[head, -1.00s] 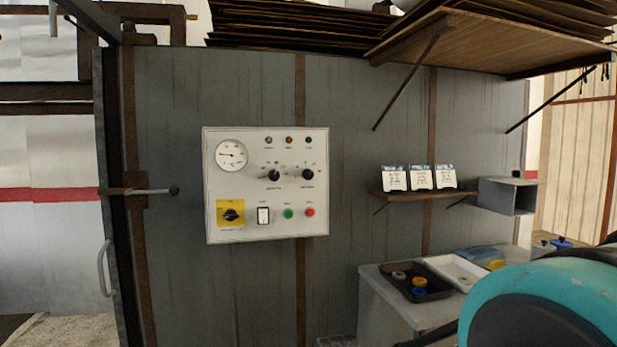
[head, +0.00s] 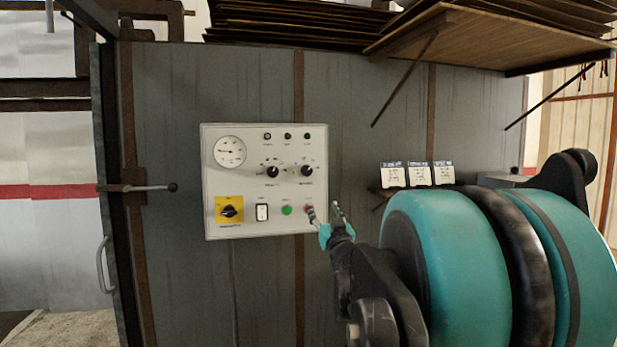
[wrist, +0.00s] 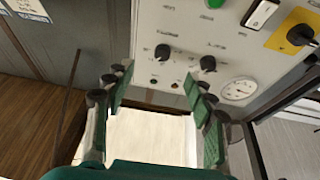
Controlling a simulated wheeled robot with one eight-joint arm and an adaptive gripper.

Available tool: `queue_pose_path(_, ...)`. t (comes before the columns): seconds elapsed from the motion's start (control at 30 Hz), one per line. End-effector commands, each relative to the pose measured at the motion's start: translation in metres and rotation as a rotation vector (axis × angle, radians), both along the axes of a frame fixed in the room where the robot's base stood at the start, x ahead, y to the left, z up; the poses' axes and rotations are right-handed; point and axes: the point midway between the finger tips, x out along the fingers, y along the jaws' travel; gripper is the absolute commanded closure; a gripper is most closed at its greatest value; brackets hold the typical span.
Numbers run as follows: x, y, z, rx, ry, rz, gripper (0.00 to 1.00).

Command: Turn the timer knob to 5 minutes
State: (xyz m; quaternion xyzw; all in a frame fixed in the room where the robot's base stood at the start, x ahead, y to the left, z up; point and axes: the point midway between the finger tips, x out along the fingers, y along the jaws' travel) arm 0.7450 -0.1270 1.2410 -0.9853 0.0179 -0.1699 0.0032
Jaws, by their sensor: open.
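The white control panel (head: 265,222) on the grey wall has two black knobs side by side, a left knob (head: 272,171) and a right knob (head: 306,171). Their labels and settings are too small to read, so I cannot tell which is the timer. The wrist view shows the panel upside down, with the right knob (wrist: 163,52) and left knob (wrist: 208,64) beyond the fingertips. My gripper (head: 324,213) is open and empty, in front of the panel's lower right corner, below the knobs. It also shows in the wrist view (wrist: 157,86), apart from both knobs.
The panel also holds a gauge (head: 230,151), a yellow rotary switch (head: 229,209), a rocker switch (head: 262,212) and a green button (head: 287,210). White cards (head: 418,174) stand on a small shelf at the right. A lever handle (head: 150,187) sticks out at the left.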

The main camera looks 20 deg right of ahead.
Motion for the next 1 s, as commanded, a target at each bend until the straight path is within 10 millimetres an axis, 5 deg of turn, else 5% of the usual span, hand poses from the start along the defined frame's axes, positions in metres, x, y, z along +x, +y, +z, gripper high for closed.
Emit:
queue_pose_path(0.27, 0.011, 0.005, 0.022, -0.013, -0.053, 0.037, 0.45)
queue_pose_path(1.0, 0.137, 0.005, 0.073, -0.013, -0.051, 0.035, 0.45)
